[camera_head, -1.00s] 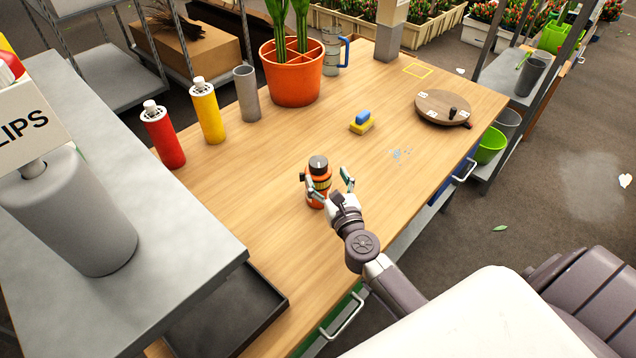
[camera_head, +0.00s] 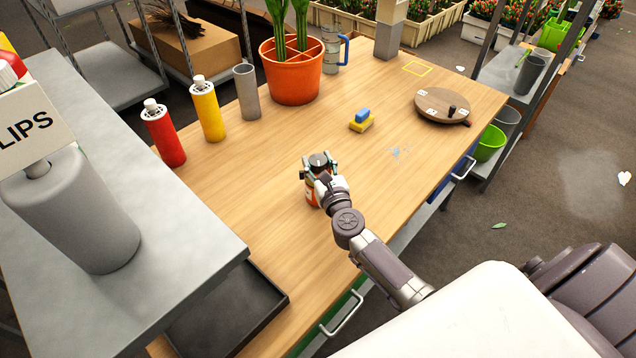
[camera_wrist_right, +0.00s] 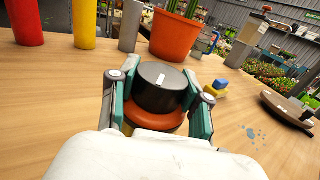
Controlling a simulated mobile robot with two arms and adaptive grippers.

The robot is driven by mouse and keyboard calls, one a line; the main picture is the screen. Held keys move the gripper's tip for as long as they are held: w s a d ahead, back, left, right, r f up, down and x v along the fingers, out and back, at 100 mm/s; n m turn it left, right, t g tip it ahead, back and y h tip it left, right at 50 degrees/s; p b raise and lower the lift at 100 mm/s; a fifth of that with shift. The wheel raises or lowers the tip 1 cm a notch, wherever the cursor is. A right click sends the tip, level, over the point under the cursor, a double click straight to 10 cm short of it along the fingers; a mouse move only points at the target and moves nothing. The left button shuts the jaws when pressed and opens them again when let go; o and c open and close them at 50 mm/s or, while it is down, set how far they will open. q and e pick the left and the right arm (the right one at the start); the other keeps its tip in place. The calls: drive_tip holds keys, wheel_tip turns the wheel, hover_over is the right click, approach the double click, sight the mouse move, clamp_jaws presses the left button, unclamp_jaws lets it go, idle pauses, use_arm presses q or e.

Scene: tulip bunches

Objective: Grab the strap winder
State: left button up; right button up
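The strap winder looks like the orange cylinder with a black cap (camera_head: 319,160), standing upright on the wooden table. In the right wrist view, the black cap (camera_wrist_right: 161,88) and an orange band below it fill the space between the fingers. My right gripper (camera_head: 321,172) is around it, one teal-padded finger on each side. In the right wrist view, the gripper (camera_wrist_right: 160,97) shows no clear gap to the winder; whether the pads press on it I cannot tell. The winder's lower part is partly hidden by the gripper. My left gripper is not in view.
A blue and yellow sponge (camera_head: 361,120) and a round wooden board (camera_head: 440,103) with a black knob lie farther right. Red (camera_head: 164,135) and yellow (camera_head: 208,110) bottles, a grey cup (camera_head: 247,92) and an orange pot (camera_head: 292,75) stand behind. Table around the winder is clear.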

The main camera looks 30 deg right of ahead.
clamp_jaws()
drive_tip(key=shift+r, duration=0.15)
